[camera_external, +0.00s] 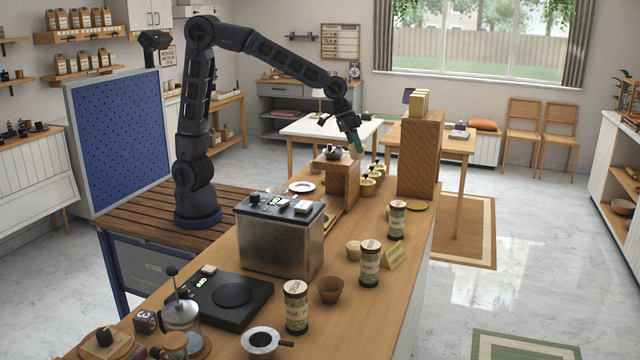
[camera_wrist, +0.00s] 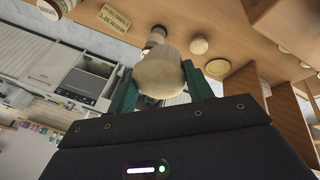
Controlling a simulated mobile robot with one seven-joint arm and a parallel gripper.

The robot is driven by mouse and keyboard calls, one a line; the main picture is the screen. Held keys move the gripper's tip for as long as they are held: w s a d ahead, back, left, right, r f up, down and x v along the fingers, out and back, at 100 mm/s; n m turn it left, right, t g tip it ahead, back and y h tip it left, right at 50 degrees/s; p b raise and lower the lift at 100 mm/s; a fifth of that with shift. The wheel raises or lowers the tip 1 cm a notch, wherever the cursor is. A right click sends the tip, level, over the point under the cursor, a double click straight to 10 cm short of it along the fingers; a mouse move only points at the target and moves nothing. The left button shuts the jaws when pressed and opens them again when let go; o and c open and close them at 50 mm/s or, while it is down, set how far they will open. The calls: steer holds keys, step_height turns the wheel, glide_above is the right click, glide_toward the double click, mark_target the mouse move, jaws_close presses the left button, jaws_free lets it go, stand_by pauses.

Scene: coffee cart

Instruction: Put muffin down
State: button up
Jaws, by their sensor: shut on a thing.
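The muffin (camera_wrist: 158,76) is a pale cream, rounded thing between the green fingers of my gripper (camera_wrist: 158,72) in the wrist view. My gripper is shut on it. In the external view my gripper (camera_external: 355,145) points downward, in the air over the far part of the wooden counter (camera_external: 330,285), near the small wooden stand. The muffin is too small or hidden to make out clearly there. The counter appears behind the muffin in the wrist view, so the muffin seems apart from it.
Several small pale cups (camera_external: 369,182) stand by the wooden stand (camera_external: 342,178). A tall wooden shelf block (camera_external: 418,158) is just right of my gripper. Labelled jars (camera_external: 370,264), a small sign (camera_external: 395,256) and a gold plate (camera_external: 417,206) occupy the counter's right side.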

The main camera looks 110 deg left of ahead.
steer(key=r, duration=0.4)
steer(key=shift+s+a+r, duration=0.15)
steer(key=shift+a+r, duration=0.1)
steer(key=shift+r, duration=0.1)
steer(key=s+a+f+m+g+h, duration=0.1)
steer(key=s+a+m+h, duration=0.1)
steer(key=s+a+m, duration=0.85)
steer(key=m+g+h, duration=0.2)
steer(key=m+g, duration=0.2)
steer(key=m, duration=0.1)
glide_above(303, 188)
step_height(303, 188, down, 30)
steer(key=shift+d+f, duration=0.1)
steer(key=shift+d, duration=0.05)
steer(key=o, duration=0.7)
steer(key=shift+f, duration=0.1)
